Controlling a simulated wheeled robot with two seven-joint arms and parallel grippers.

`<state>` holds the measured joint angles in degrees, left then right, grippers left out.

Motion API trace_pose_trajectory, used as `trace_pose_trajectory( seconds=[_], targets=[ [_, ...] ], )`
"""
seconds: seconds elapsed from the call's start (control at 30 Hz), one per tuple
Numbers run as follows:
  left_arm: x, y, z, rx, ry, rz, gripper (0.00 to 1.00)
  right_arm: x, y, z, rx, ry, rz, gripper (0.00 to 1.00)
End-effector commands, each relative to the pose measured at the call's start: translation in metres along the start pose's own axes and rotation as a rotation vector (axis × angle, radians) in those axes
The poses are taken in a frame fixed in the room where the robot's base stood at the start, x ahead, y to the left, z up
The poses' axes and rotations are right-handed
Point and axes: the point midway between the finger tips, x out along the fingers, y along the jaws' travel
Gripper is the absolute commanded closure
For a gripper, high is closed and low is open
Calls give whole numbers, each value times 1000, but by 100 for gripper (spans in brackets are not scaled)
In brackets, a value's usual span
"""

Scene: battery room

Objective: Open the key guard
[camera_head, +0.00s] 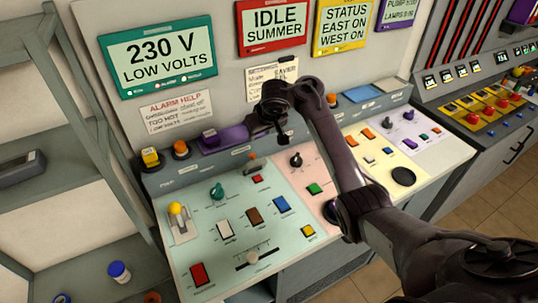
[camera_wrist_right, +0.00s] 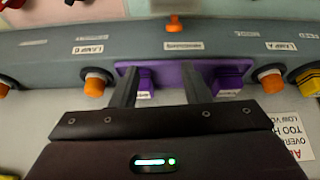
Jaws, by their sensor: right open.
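A long purple fixture, which may be the key guard, is mounted on the grey ledge at the back of the console. In the head view its raised purple block (camera_head: 210,138) shows at the left end, and my right gripper (camera_head: 276,128) partly hides its right end. In the right wrist view, the purple plate (camera_wrist_right: 165,80) lies between the two spread fingers of my right gripper (camera_wrist_right: 161,72), with the purple block (camera_wrist_right: 228,82) just right of the right finger. The gripper is open. I cannot tell whether either finger touches the fixture. My left gripper is out of view.
An orange button (camera_head: 181,148) and a yellow button (camera_head: 150,157) sit left of the fixture. An orange-tipped lever (camera_head: 252,162) stands in front of it. Several switches cover the sloped panel below. Paper notices (camera_head: 177,112) are on the wall behind.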

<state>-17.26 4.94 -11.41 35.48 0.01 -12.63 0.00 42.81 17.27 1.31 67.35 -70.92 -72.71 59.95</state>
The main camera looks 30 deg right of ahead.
Motion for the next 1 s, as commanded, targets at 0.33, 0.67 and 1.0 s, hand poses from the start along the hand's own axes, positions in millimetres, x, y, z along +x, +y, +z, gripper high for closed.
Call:
trace_pose_trajectory(
  seconds=[0.33,0.67,1.0],
  targets=[
    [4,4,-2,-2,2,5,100,30,-30,11,41,-85,-14,58],
    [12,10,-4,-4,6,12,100,78,-31,13,40,-82,-16,58],
    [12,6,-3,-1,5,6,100,89,-31,14,39,-79,-15,58]
  ],
)
